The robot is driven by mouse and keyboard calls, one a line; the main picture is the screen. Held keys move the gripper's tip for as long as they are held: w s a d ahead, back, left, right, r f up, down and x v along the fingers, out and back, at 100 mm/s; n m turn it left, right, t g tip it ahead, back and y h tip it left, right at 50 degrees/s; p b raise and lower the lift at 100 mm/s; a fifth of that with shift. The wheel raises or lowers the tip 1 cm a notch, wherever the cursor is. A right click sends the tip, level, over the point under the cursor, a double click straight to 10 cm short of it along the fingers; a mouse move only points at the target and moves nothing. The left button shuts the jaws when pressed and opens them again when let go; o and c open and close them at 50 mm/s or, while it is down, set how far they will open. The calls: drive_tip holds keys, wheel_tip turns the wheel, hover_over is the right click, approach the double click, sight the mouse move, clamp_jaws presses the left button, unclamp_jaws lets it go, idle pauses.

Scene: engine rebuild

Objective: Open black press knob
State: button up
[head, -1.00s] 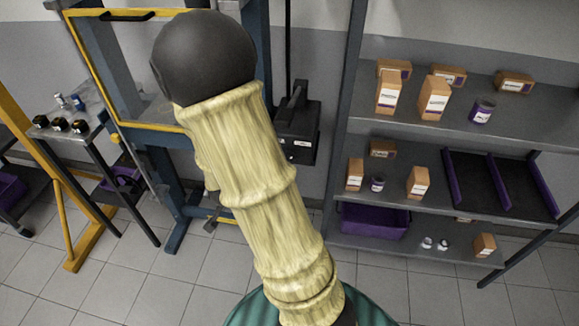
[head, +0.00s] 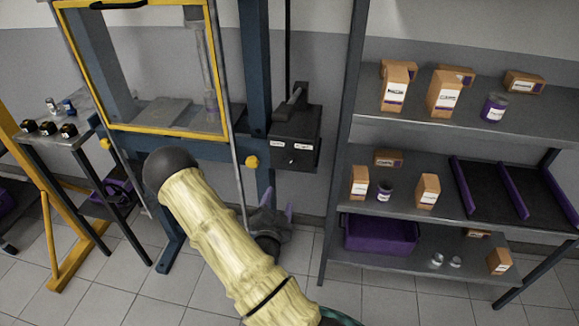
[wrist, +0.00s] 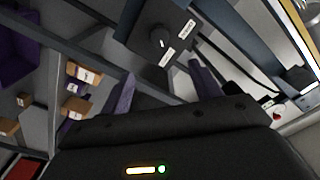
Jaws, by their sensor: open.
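A black control box (head: 297,128) with white labels is on the right side of the blue press frame in the head view. In the wrist view its face (wrist: 178,22) carries a round black knob (wrist: 160,38) with a pale pointer mark, beside two labels. In the head view the knob is too small to make out clearly. My gripper (head: 277,203) is below the box in the head view, with its purple fingers pointing up. In the wrist view my gripper (wrist: 165,88) is open and empty, with the knob beyond the gap between its fingers, not touched.
The press has a yellow-framed clear door (head: 150,133). A grey shelf unit (head: 440,135) with boxes and a purple bin (head: 380,236) stands close on the right. A small side table (head: 50,138) with small parts is on the left. Tiled floor is open in front.

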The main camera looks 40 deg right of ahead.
sight(289, 164)
drive_tip(key=p+x, duration=0.4)
drive_tip(key=x, duration=1.3)
drive_tip(key=shift+w+d, duration=0.15)
drive_tip(key=shift+d, duration=0.1)
drive_tip(key=c, duration=1)
